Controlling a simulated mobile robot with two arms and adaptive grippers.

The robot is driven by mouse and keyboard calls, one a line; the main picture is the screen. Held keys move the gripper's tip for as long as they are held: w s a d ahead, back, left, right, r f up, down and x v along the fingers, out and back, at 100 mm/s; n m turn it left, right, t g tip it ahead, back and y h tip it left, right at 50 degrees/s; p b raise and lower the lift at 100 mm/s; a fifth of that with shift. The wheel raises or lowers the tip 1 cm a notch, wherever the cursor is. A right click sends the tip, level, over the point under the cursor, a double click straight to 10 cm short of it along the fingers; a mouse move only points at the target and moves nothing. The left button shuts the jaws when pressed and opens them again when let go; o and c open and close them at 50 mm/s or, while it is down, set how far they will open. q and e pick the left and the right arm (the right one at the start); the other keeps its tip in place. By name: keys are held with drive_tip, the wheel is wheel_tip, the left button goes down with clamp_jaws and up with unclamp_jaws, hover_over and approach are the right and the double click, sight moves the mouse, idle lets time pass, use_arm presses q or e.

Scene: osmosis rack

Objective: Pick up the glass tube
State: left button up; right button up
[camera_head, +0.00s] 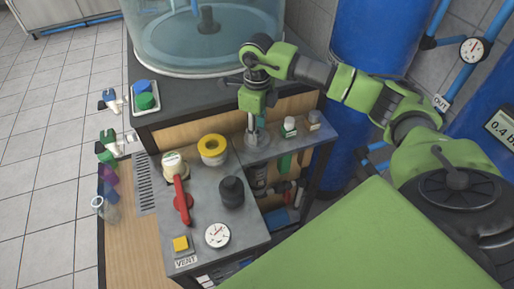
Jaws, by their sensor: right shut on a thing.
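My right gripper (253,122) points down over the metal-topped bench, behind the yellow ring. It is shut on a slim, pale upright thing, which looks like the glass tube, just above a round fitting (258,143) in the bench top. The fingers hide most of it, and I cannot tell whether its lower end is still in the fitting. My left gripper is not in view.
Close by stand a yellow ring (212,146), a black knob (231,191), a red-handled valve (182,198), a gauge (217,235) and white-capped pieces (289,125). A large clear tank (205,38) stands behind, and blue cylinders (372,38) at the right.

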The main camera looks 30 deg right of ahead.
wheel_tip(320, 180, up, 28)
idle(1.1)
